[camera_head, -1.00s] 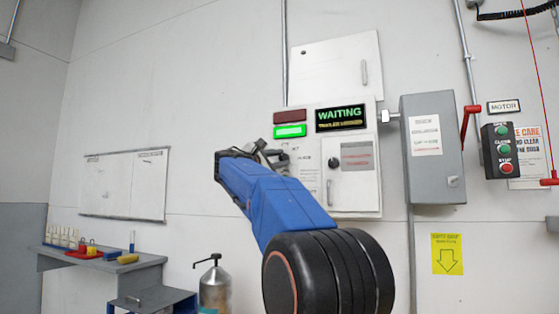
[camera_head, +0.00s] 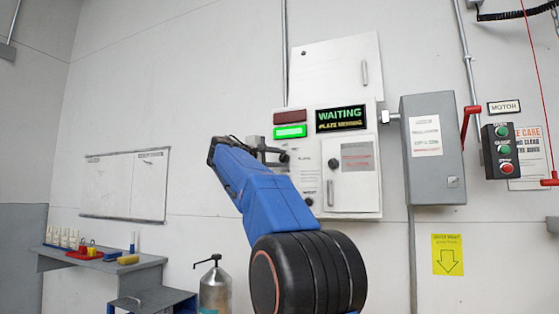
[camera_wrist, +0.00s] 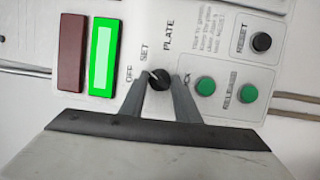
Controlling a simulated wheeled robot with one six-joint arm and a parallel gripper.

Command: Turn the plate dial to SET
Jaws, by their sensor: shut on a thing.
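The plate dial (camera_wrist: 159,79) is a small black knob on the white control panel (camera_wrist: 222,92). My gripper (camera_wrist: 160,86) is shut on it, one finger on each side. The labels PLATE, SET and OFF are printed around the dial. A light mark on the knob faces the upper left of the wrist view, on the OFF and SET side; I cannot tell exactly which label it meets. In the head view my gripper (camera_head: 283,157) is at the left part of the panel, and the dial is hidden there.
A green lamp (camera_head: 290,131) is lit below a dark red lamp (camera_head: 290,117). The display (camera_head: 341,119) reads WAITING. Two green buttons (camera_wrist: 205,86) and a black RESET button (camera_wrist: 261,42) sit near the dial. A grey switch box (camera_head: 432,150) stands to the right.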

